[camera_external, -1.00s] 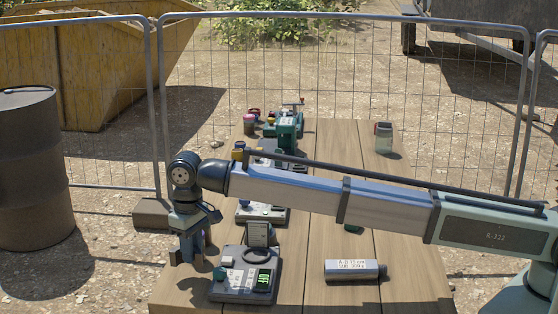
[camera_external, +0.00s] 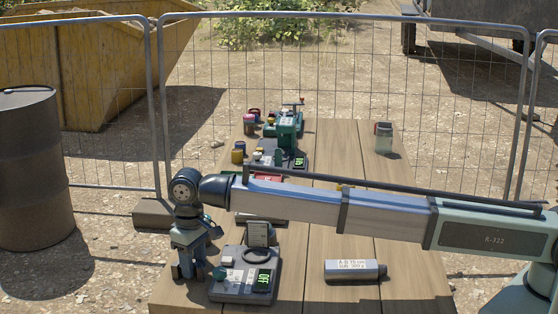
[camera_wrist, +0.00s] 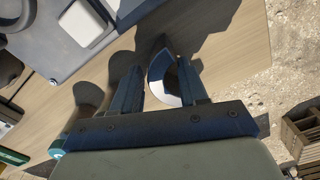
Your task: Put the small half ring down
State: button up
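My gripper (camera_wrist: 160,78) points down low over the left part of the wooden table, and it also shows in the external view (camera_external: 189,274). Its two dark fingers stand apart. The small half ring (camera_wrist: 157,72), a curved piece with a pale rim and dark inner side, shows between them in the wrist view. It is nearer the right finger, which covers part of it, with a narrow gap on the left. Whether it touches the table is hard to tell. In the external view I cannot make it out.
A grey scale (camera_external: 232,289) with a green OFF display sits just right of my gripper. A labelled grey cylinder (camera_external: 355,270) lies farther right. More devices and small jars stand toward the back. The table's left edge is close to my gripper.

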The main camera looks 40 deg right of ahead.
jog(key=shift+o, duration=0.4)
notch_tip(320, 180, up, 12)
jog(key=shift+r, duration=0.15)
dwell(0.3)
dwell(0.5)
